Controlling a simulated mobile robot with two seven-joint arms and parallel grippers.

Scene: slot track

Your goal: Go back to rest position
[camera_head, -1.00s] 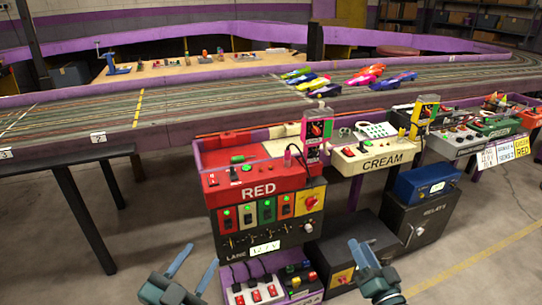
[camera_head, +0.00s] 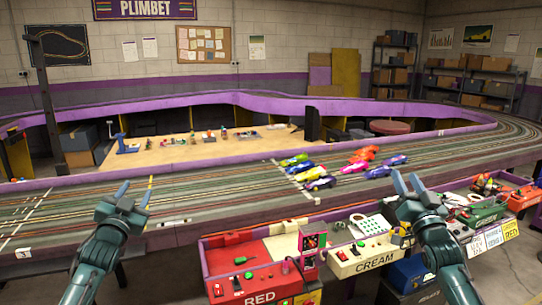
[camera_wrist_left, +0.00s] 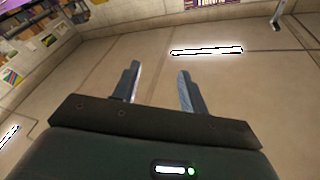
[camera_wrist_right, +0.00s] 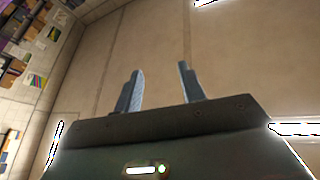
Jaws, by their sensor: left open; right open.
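My left gripper (camera_head: 135,194) is raised at the left in the head view, in front of the track, its two fingers apart with nothing between them. In the left wrist view the left gripper (camera_wrist_left: 157,88) is open and empty against a plain beige surface. My right gripper (camera_head: 406,183) is raised at the right, in front of the track and above the cream console. In the right wrist view the right gripper (camera_wrist_right: 160,88) is also open and empty. Neither gripper holds anything.
The slot track (camera_head: 230,185) curves across the room with several toy cars (camera_head: 316,172) on it. The red console (camera_head: 250,278), cream console (camera_head: 366,262) and green console (camera_head: 482,215) stand along its near side. A wooden table (camera_head: 180,152) lies inside the loop.

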